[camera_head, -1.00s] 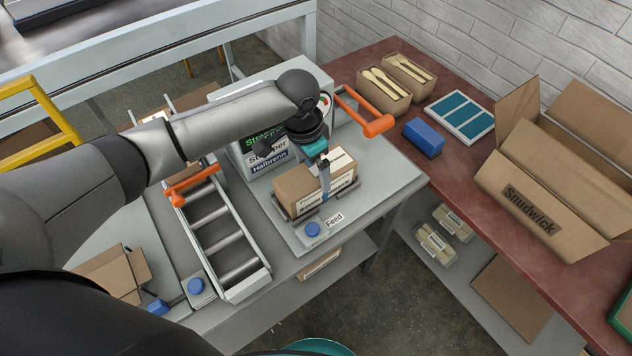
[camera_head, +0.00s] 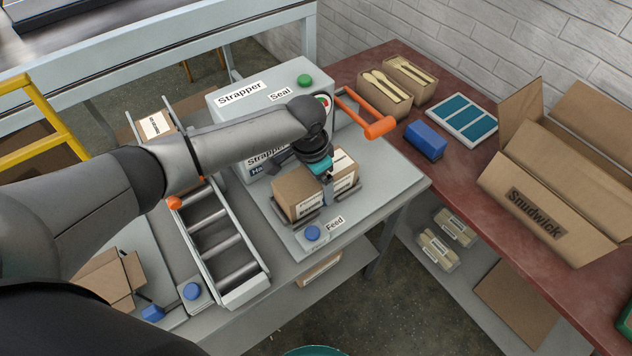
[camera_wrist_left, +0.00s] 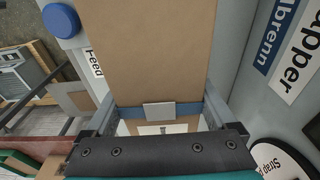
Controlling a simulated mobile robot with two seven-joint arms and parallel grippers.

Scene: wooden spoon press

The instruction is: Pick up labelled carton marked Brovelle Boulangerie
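A brown carton (camera_head: 296,193) with a white label sits on the strapper's plate behind the Feed button. The label is too small to read. My left gripper (camera_head: 327,186) is over this carton from above, one finger down its front face. In the left wrist view the carton (camera_wrist_left: 150,50) lies between the two fingers (camera_wrist_left: 160,105), a blue strip with a grey square across it. I cannot tell whether the fingers press on it. Another carton with a white label (camera_head: 154,124) is on the roller track, partly behind my left arm. My right gripper is out of view.
The strapper (camera_head: 240,100) stands close behind the carton, with an orange handle (camera_head: 366,112) at right. The roller track (camera_head: 222,245) is at left. A red bench (camera_head: 455,190) holds a blue block (camera_head: 425,138), spoon boxes (camera_head: 384,92) and an open Snudwick box (camera_head: 535,210).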

